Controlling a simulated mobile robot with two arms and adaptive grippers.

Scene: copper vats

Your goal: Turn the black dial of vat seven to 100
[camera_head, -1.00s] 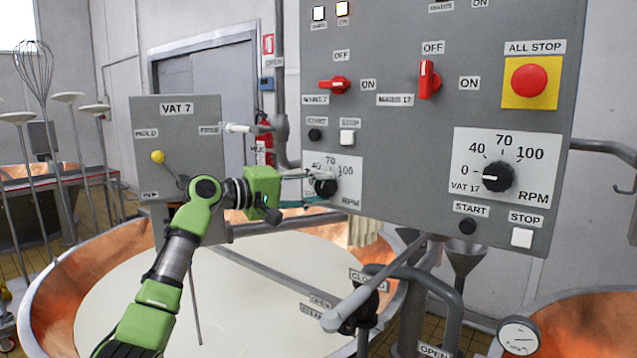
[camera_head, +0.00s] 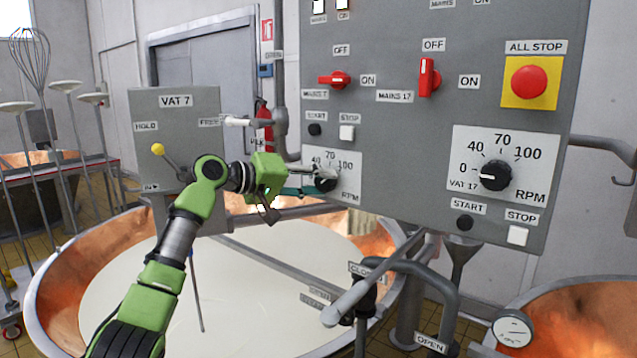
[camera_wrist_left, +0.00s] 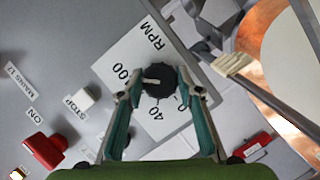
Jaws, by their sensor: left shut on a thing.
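The black dial of vat seven (camera_head: 325,183) is on the grey control panel, on a white scale plate (camera_head: 346,186) marked 40, 70, 100 and RPM. My left gripper (camera_head: 318,180) reaches it from the left and is shut on it. In the left wrist view the dial (camera_wrist_left: 158,81) sits between the two fingertips of my left gripper (camera_wrist_left: 160,90). The dial's white mark points left there, towards the partly visible 100 label. The 70 is hidden there. My right gripper is not in view.
The VAT 17 dial (camera_head: 496,176), at 0, and a red ALL STOP button (camera_head: 529,82) are farther right. Start (camera_head: 314,130) and stop (camera_head: 347,132) buttons sit just above the vat seven dial. A copper vat of pale liquid (camera_head: 230,285) lies below my arm.

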